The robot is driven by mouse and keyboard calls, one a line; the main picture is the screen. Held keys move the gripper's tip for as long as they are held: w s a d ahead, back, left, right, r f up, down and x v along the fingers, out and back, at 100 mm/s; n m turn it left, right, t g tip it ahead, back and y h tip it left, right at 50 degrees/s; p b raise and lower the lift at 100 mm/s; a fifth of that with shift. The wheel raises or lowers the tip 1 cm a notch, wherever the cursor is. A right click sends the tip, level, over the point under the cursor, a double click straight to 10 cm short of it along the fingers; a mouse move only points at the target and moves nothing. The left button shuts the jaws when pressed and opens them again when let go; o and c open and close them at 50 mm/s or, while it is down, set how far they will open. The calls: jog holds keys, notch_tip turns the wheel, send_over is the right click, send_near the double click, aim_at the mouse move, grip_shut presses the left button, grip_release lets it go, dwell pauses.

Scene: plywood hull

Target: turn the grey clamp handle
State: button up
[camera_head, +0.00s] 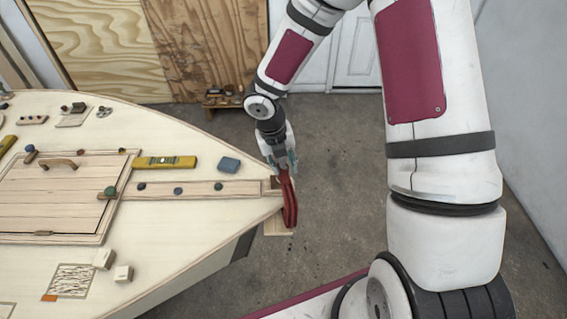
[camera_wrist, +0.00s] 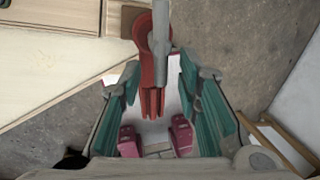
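The red clamp (camera_head: 290,205) is at the pointed tip of the plywood hull. In the head view my gripper (camera_head: 281,163) is just above the clamp and hides much of the handle. My gripper (camera_wrist: 160,68) has its teal fingers apart, one on each side of the clamp, with gaps visible. Whether a finger touches the handle cannot be told.
The hull deck (camera_head: 205,215) fills the left, with a yellow level (camera_head: 165,162), a blue block (camera_head: 229,165), a hatch (camera_head: 60,200) and small blocks. Bare concrete floor (camera_head: 335,190) is open right of the tip. Plywood sheets (camera_head: 160,45) lean behind.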

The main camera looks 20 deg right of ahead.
jog(key=shift+r, duration=0.1)
notch_tip(320, 180, up, 12)
jog(key=a, duration=0.2)
jog(key=shift+a, duration=0.15)
jog(key=shift+o, duration=0.5)
jog(key=shift+s, duration=0.1)
